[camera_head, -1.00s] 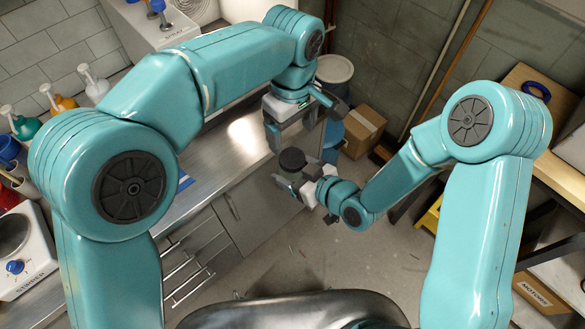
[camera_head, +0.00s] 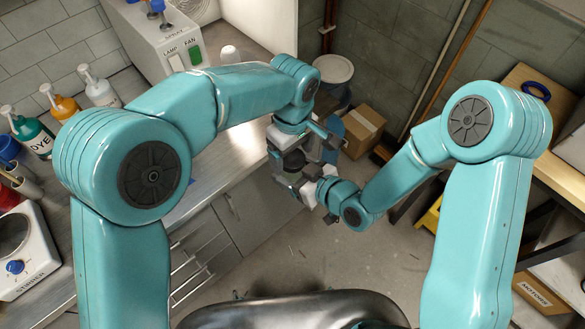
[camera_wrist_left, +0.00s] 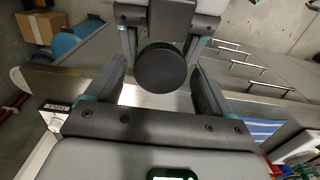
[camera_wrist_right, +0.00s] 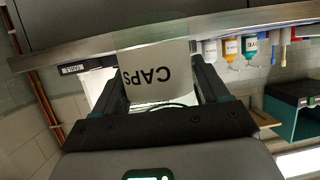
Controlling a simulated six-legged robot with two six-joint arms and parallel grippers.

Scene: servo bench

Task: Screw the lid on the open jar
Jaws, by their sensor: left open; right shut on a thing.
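The jar, clear with a white CAPS label (camera_wrist_right: 160,72), is held between the fingers of my right gripper (camera_wrist_right: 160,82) in the right wrist view. In the head view my right gripper (camera_head: 302,186) is low beside the bench front. The black round lid (camera_wrist_left: 161,70) is at the jar's mouth; it also shows in the head view (camera_head: 294,159). Whether it is threaded I cannot tell. My left gripper (camera_wrist_left: 158,85) is open, one finger on each side of the lid, with gaps visible. In the head view the left gripper (camera_head: 297,150) is just above the right one.
The steel bench (camera_head: 215,165) with drawers lies left of the grippers. Pump bottles (camera_head: 98,88) and a stirrer (camera_head: 22,245) stand on it. A cardboard box (camera_head: 363,128) and a blue bin are on the floor behind. The floor below the grippers is open.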

